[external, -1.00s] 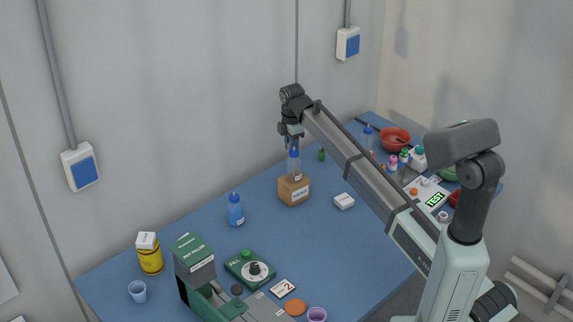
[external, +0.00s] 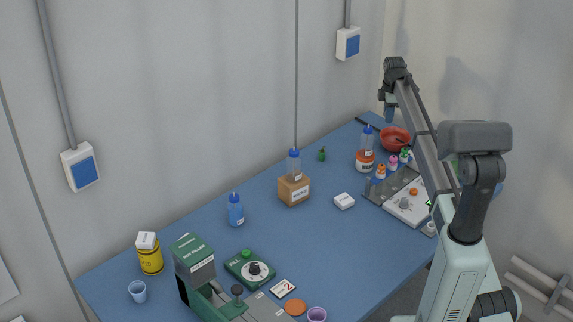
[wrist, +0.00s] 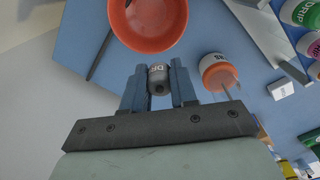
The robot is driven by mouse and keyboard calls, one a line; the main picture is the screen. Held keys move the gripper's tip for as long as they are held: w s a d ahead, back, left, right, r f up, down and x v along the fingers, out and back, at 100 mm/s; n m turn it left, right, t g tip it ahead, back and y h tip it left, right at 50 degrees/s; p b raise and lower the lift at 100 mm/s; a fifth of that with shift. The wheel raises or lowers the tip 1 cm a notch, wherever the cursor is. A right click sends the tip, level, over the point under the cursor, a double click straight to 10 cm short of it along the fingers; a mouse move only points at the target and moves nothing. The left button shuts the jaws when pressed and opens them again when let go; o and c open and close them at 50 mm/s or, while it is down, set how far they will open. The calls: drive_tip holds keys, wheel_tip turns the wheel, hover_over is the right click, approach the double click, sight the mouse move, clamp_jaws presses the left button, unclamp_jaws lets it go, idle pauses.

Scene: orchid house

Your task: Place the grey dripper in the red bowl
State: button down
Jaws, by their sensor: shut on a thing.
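The grey dripper (wrist: 159,80) is between my fingers in the wrist view. My gripper (wrist: 158,88) is shut on it. The red bowl (wrist: 122,30) lies just beyond the fingertips at the top of the wrist view; the dripper appears beside its near rim, not inside it. In the external view the red bowl (external: 390,141) stands at the far right corner of the table. My gripper (external: 389,112) hangs above it there, pointing down. The dripper is too small to make out in the external view.
A blue-capped bottle on an orange-labelled tub (external: 366,160) stands just left of the bowl; the tub also shows in the wrist view (wrist: 212,62). Several small bottles (external: 393,162) and a grey tray (external: 376,192) are in front. The middle of the blue table (external: 310,235) is mostly clear.

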drive_tip(key=w+d+r, duration=0.1)
drive_tip(key=w+d, duration=0.1)
drive_tip(key=d, duration=0.2)
drive_tip(key=n, duration=0.1)
approach(396, 132)
drive_tip(key=shift+s+a+f, duration=0.2)
drive_tip(key=shift+s+f, duration=0.6)
drive_tip(key=shift+f, duration=0.3)
drive_tip(key=shift+s+a+f, duration=0.15)
drive_tip(key=shift+s+f, duration=0.65)
drive_tip(key=shift+f, duration=0.3)
drive_tip(key=shift+s+a+f, duration=0.2)
drive_tip(key=shift+s+f, duration=0.6)
drive_tip(key=shift+f, duration=0.3)
drive_tip(key=c, duration=0.8)
unclamp_jaws()
